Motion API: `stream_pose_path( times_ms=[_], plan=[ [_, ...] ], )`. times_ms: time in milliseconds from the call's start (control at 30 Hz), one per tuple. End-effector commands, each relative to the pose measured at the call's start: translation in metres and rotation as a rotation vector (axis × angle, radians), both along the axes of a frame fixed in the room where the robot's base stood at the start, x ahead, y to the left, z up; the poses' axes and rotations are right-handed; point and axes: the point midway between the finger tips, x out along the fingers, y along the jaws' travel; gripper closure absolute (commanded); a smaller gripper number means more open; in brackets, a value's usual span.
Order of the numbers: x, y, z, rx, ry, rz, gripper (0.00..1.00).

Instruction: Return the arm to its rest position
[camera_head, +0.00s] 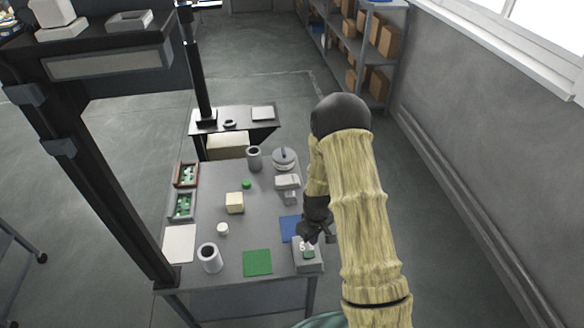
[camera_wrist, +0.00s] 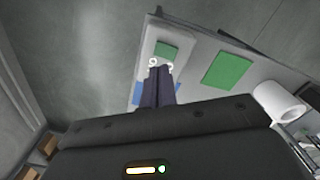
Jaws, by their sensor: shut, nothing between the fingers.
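My arm (camera_head: 362,200), in a tan ribbed sleeve, rises on the right of the head view and bends down at a black elbow. My gripper (camera_head: 308,238) hangs over the right front part of the grey table (camera_head: 195,262), just above or beside a grey box with a green square (camera_head: 308,266). In the wrist view the dark fingers (camera_wrist: 158,85) are together with nothing between them, pointing toward the same box (camera_wrist: 162,38). Whether the fingertips touch the box cannot be told.
A green mat (camera_head: 257,262), a blue mat (camera_head: 290,228), a white cylinder (camera_head: 209,257), a cream block (camera_head: 235,203) and green-filled trays (camera_head: 184,205) lie on the table. A dark column (camera_head: 100,190) stands at left. Shelves (camera_head: 350,45) stand behind. Floor right of my arm is clear.

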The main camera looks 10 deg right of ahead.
Motion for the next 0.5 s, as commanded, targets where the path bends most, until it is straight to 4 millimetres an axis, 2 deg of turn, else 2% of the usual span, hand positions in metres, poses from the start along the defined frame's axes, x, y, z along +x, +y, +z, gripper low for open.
stream_pose_path(
  times_ms=[167, 267, 367, 500],
  plan=[
    [0.000, 0.000, 0.003, 0.000, -0.002, -0.004, 1.00],
    [0.000, 0.000, 0.014, -0.001, -0.013, -0.022, 1.00],
    [-0.003, 0.000, 0.036, 0.001, -0.031, -0.058, 1.00],
    [-0.013, 0.000, 0.075, 0.004, -0.065, -0.129, 1.00]
  ],
)
